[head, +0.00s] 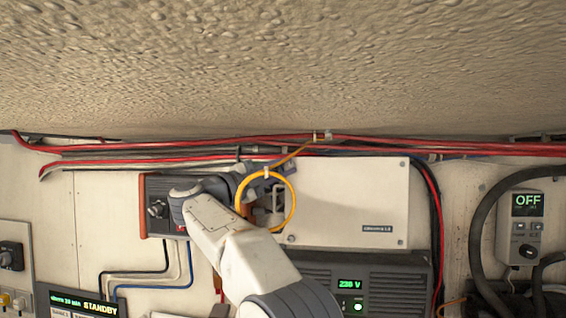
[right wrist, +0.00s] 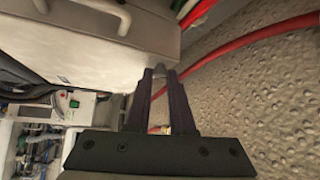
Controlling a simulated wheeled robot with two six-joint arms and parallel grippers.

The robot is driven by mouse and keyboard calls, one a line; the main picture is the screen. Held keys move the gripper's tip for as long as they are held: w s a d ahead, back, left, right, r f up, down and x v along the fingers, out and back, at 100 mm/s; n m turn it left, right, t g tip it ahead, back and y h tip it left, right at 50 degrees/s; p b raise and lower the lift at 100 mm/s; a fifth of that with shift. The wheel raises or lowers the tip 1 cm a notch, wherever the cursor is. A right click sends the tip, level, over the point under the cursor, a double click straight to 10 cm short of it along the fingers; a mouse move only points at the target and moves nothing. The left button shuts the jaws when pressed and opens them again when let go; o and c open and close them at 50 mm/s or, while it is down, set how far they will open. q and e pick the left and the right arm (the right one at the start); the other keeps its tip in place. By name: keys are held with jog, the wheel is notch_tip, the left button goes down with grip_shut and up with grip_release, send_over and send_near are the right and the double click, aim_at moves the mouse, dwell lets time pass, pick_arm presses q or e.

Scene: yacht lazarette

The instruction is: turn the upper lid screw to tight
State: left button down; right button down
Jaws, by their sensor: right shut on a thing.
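The off-white lid (head: 350,200) is a flat panel on the wall with a small dark label at its lower right. In the right wrist view the lid (right wrist: 85,45) fills the upper left. My right gripper (head: 284,172) is at the lid's upper left corner. In the right wrist view its two dark fingers (right wrist: 161,75) are shut on the small grey upper lid screw (right wrist: 159,67) at the lid's edge. Fingers and wrist hide this screw in the head view, and its turned position cannot be read. My left gripper is not in view.
A yellow cable loop (head: 294,203) hangs beside my right wrist. Red cables (head: 440,149) run above the lid. A grey handle (head: 277,196) is at the lid's left edge. A dark unit with a green display (head: 349,284) is below, and an OFF panel (head: 527,225) is at right.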

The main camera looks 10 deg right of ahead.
dwell(0.4)
jog(key=c, duration=0.8)
grip_release()
jog(key=shift+d, duration=0.1)
jog(key=shift+o, duration=0.2)
jog(key=shift+s+a+f, duration=0.1)
jog(key=shift+a+f, duration=0.05)
jog(key=shift+a, duration=0.15)
jog(key=b+v, duration=0.2)
jog(key=v, duration=0.8)
